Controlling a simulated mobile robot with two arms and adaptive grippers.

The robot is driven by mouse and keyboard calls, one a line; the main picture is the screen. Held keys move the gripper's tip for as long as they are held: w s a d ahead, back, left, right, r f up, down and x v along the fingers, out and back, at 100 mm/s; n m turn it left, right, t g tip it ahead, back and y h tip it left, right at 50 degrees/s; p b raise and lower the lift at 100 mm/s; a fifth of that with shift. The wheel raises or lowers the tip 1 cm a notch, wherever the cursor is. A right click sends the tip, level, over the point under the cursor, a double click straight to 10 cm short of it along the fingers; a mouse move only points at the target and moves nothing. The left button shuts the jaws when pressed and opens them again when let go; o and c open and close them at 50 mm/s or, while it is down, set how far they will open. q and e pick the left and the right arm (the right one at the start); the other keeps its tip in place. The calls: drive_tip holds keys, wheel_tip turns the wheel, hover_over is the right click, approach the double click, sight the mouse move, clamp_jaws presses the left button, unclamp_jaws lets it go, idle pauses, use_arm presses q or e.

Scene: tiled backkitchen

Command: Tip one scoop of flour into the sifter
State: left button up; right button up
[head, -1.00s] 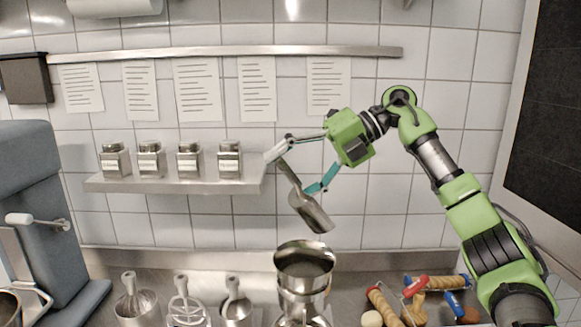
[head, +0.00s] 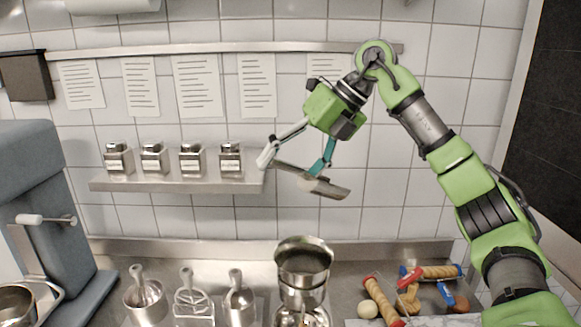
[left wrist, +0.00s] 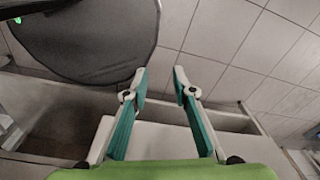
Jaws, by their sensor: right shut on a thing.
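My right gripper (head: 290,170) is shut on the handle of a metal scoop (head: 328,188). It holds the scoop in the air above and slightly behind or over the sifter; the depth is hard to tell. The scoop's bowl points right and tilts slightly down. I cannot see whether flour lies in it. My left gripper (left wrist: 160,75) shows only in the left wrist view. Its fingers are apart with nothing between them.
A wall shelf (head: 175,184) with several jars is at left. A grey-blue machine (head: 55,215) stands at far left.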

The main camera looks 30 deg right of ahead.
drive_tip(key=s+a+h, duration=0.1)
drive_tip(key=s+r+h, duration=0.1)
drive_tip(key=h, duration=0.1)
drive_tip(key=s+a+n+h, duration=0.1)
drive_tip(key=s, duration=0.1)
drive_tip(key=shift+a+r+h, duration=0.3)
drive_tip(key=shift+r, duration=0.05)
drive_tip(key=shift+s, duration=0.15)
